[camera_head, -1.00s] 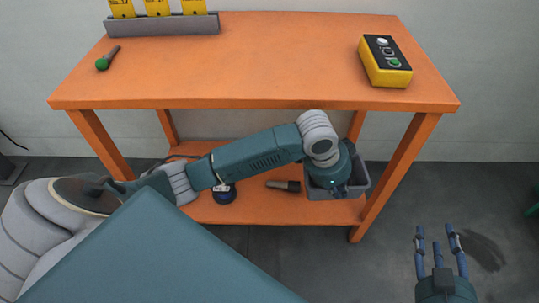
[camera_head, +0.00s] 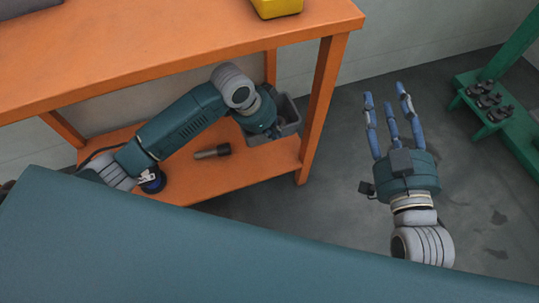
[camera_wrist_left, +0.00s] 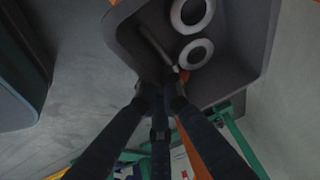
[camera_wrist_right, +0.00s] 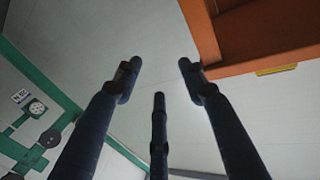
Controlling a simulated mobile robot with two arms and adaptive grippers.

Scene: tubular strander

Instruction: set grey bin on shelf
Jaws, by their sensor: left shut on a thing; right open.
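The grey bin (camera_head: 289,117) is at the right end of the orange table's lower shelf (camera_head: 185,180), partly hidden behind my left gripper. In the left wrist view the bin (camera_wrist_left: 240,50) shows from inside, with two pale rings (camera_wrist_left: 194,32) and a thin rod in it. My left gripper (camera_wrist_left: 163,92) is shut on the bin's wall, its fingers at the near edge; in the head view its fingertips (camera_head: 276,131) are mostly hidden. My right gripper (camera_head: 386,98) is open and empty over the floor, right of the table.
A dark cylindrical tool (camera_head: 212,152) and a blue round object (camera_head: 152,181) lie on the lower shelf. The orange tabletop (camera_head: 170,45) is above, with a yellow box (camera_head: 277,7) on it. A table leg (camera_head: 322,110) stands right of the bin. A green rack (camera_head: 500,110) is at far right.

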